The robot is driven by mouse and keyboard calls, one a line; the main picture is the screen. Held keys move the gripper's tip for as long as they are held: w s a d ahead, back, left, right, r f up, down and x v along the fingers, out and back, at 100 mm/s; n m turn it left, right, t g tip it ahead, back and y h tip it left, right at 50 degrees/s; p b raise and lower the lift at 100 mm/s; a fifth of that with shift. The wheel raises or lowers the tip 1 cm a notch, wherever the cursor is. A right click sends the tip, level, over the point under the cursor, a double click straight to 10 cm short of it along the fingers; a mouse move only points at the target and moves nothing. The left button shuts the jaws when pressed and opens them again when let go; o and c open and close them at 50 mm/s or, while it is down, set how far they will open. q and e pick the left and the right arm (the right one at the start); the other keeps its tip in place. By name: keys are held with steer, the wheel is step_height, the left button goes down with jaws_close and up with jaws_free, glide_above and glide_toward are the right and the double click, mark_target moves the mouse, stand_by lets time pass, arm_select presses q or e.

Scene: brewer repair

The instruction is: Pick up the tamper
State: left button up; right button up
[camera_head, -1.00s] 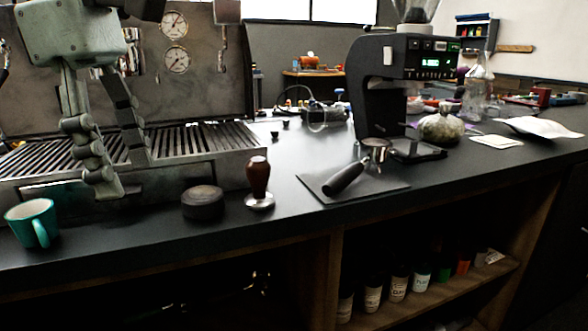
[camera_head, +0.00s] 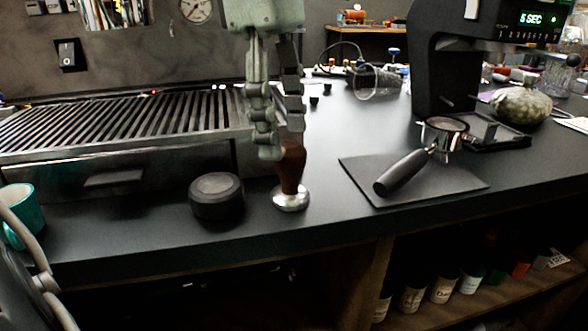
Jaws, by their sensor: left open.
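The tamper (camera_head: 292,178) stands upright on the dark counter, with a brown wooden handle and a round silver base. My left gripper (camera_head: 283,150) points down from above, with its fingers at the top of the handle. The fingers are apart, one to the left and partly in front of the handle, the other behind its upper right. The top of the handle is partly hidden by the fingers. I cannot tell whether they touch it.
A round black puck (camera_head: 216,198) stands just left of the tamper. A portafilter (camera_head: 408,170) lies on a dark mat (camera_head: 446,186) to the right, before the grinder (camera_head: 440,70). The espresso machine (camera_head: 150,150) is behind left. A teal cup (camera_head: 22,212) stands far left.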

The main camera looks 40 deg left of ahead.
mark_target(288, 143)
arm_select(q)
steer(key=f, duration=0.4)
steer(key=shift+w+d+f, duration=0.2)
steer(key=shift+d+f, duration=0.1)
steer(key=shift+f, duration=0.1)
jaws_close()
